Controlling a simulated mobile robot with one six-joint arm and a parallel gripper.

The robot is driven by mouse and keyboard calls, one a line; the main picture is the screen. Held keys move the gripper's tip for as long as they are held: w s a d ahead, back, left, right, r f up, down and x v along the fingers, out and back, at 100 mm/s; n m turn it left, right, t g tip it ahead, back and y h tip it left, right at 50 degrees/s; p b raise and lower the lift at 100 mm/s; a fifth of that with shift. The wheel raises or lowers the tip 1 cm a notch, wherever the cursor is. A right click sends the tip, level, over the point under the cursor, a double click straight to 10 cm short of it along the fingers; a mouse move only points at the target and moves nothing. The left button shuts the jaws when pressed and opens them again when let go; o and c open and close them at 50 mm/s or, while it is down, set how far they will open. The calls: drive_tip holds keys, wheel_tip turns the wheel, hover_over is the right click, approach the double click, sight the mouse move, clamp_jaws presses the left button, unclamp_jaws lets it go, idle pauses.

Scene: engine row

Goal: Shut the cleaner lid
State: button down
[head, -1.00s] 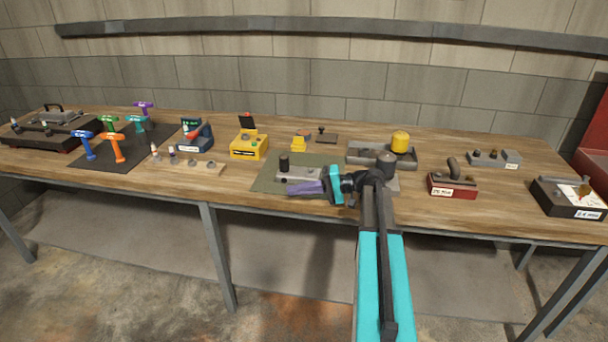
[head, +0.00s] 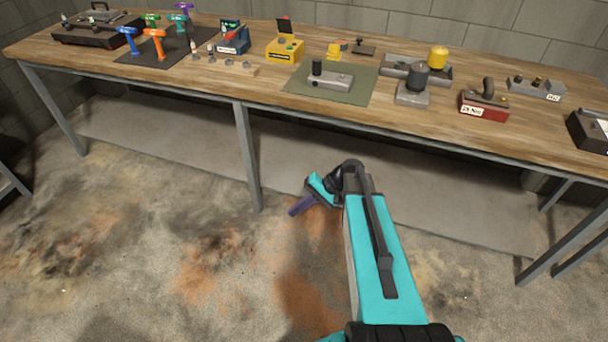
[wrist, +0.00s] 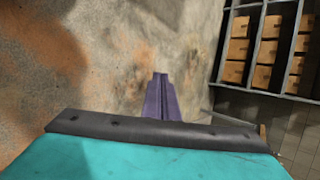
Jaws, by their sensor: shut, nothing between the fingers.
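A yellow box (head: 285,49) stands at the back middle of the bench in the head view. It looks like the cleaner, though its label is too small to read. Its dark lid (head: 284,26) stands up at the rear, open. My gripper (head: 292,212), with purple fingers, is over the floor in front of the bench, well below and away from the yellow box. In the wrist view my gripper (wrist: 159,76) is shut and empty, with floor beyond it. The box is not in the wrist view.
The wooden bench (head: 180,80) carries a blue device (head: 232,40) left of the box, a plug rack (head: 225,66), and a green mat (head: 350,95) with a grey part. A grey tray (head: 440,75) lies to the right. Shelves with boxes (wrist: 262,50) show in the wrist view.

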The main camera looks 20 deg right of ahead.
drive_tip(key=s+a+f+n+g+h+b, duration=0.1)
drive_tip(key=s+a+f+g+h, duration=0.3)
drive_tip(key=s+f, duration=0.65)
drive_tip(key=s+f+n+g+h+b, duration=0.1)
drive_tip(key=s+f+n+h, duration=0.1)
drive_tip(key=s+f, duration=0.5)
drive_tip(key=s+a+f+n+g+h+b, duration=0.1)
drive_tip(key=s+f, duration=0.6)
drive_tip(key=s, duration=0.8)
drive_tip(key=shift+s+a+f+n+g+h+b, duration=0.25)
drive_tip(key=shift+n+g+h+b, duration=0.4)
drive_tip(key=shift+n+h, duration=0.4)
